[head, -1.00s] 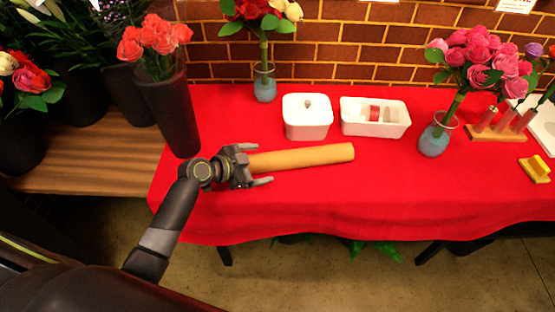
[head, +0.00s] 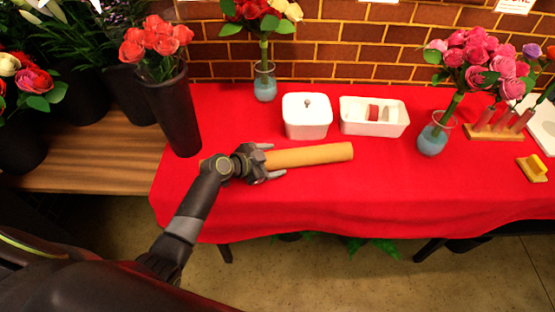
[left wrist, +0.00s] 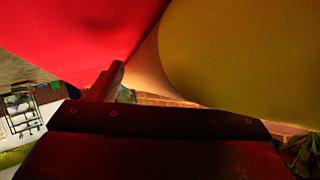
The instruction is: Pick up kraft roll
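The kraft roll (head: 312,155) is a long tan cylinder lying on the red-covered table (head: 340,200), pointing left to right. My left gripper (head: 275,161) is over its left part, with one finger on the far side and one on the near side. The fingers look open, with a gap visible beside the roll. A short piece of the roll shows left of the gripper; the part beneath is hidden. In the left wrist view the roll (left wrist: 250,50) fills the upper right, close to the camera, with one finger (left wrist: 105,82) beside it. My right gripper is not in view.
A white lidded box (head: 306,118) and an open white tray (head: 375,117) stand behind the roll. A dark vase of red roses (head: 174,112) is left of the gripper. A glass vase with pink flowers (head: 433,137) stands to the right. The cloth in front is clear.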

